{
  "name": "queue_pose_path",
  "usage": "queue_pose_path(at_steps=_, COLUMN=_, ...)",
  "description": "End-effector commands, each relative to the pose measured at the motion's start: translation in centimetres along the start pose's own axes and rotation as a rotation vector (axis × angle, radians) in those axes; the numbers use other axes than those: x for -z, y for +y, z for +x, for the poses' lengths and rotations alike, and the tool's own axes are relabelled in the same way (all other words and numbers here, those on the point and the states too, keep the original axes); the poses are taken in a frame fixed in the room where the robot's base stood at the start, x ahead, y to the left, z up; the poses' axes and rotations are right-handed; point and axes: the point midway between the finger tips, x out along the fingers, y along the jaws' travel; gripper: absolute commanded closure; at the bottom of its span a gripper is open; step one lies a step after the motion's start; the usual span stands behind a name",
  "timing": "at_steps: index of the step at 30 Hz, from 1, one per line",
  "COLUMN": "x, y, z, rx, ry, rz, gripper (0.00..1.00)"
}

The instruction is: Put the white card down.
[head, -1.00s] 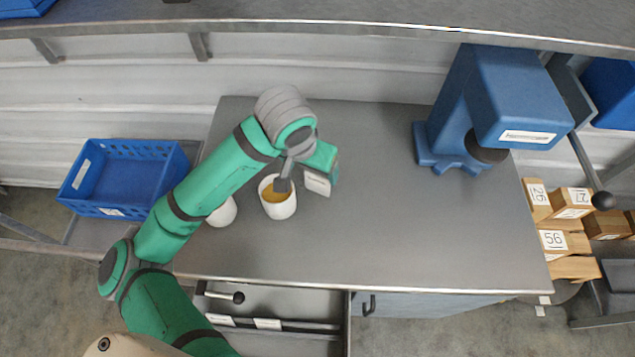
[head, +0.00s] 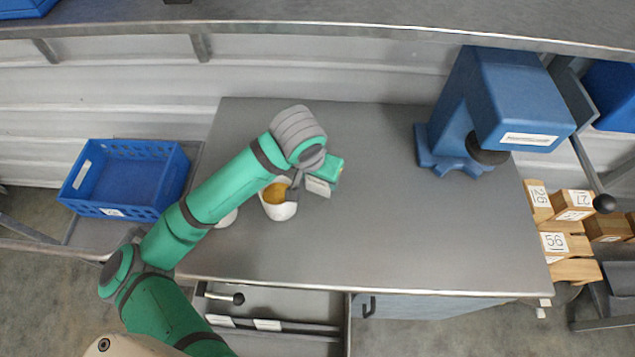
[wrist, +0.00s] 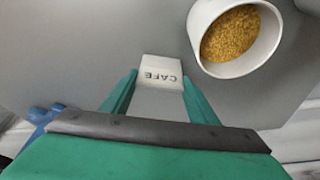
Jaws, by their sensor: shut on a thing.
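A second white vessel (head: 229,219) is partly hidden behind my arm. A blue machine (head: 470,110) stands at the table's right rear. A blue crate (head: 125,180) is at the left. An open drawer (head: 275,305) is below the front edge. The table's middle is clear.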

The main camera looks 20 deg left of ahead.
Motion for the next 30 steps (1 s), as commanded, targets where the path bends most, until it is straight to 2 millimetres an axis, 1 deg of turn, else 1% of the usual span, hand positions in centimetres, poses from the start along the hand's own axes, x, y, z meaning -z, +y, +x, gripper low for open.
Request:
queue_pose_path(at_steps=5, x=0.1, y=0.0, z=-0.1, rx=0.000, ry=0.000, rz=0.000, gripper=0.71)
queue_pose_path(at_steps=9, x=0.3, y=0.0, z=-0.9, rx=0.000, ry=0.001, rz=0.001, gripper=0.71)
queue_pose_path(at_steps=11, x=0.6, y=0.0, z=-1.6, rx=0.000, ry=0.002, rz=0.001, gripper=0.71)
queue_pose_path(at_steps=14, x=1.1, y=0.1, z=-3.2, rx=0.000, ry=0.003, rz=0.002, gripper=0.71)
queue_pose_path(at_steps=21, x=2.4, y=0.1, z=-7.4, rx=0.000, ry=0.002, rz=0.002, gripper=0.71)
queue_pose_path(at_steps=25, x=2.7, y=-0.1, z=-8.8, rx=0.001, ry=0.001, rz=0.000, gripper=0.71)
queue_pose_path(at_steps=30, x=3.0, y=-0.1, z=-9.6, rx=0.001, ry=0.001, rz=-0.001, gripper=0.71)
